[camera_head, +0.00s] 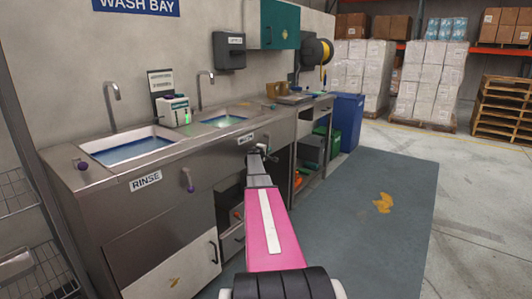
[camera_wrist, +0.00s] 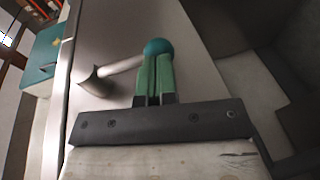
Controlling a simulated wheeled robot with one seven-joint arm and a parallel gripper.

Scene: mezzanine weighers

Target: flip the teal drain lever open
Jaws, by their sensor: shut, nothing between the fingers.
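The teal drain lever (camera_wrist: 158,47) shows in the wrist view as a round teal knob on a pale metal rod. The rod runs left and down to a flared metal base (camera_wrist: 92,82) on the steel panel. My gripper (camera_wrist: 155,68) has its green fingers shut together with nothing between them. The fingertips are right at the knob's near side and overlap it in the picture; I cannot tell whether they touch. In the head view my gripper (camera_head: 259,150) reaches the front of the sink counter by the second basin. The teal knob is not clearly visible there.
The steel counter (camera_head: 120,178) holds a rinse basin (camera_head: 130,147) and a second basin (camera_head: 224,121). A blue bin (camera_head: 347,120) stands beyond the counter. The grey floor mat (camera_head: 370,220) on the right is mostly clear.

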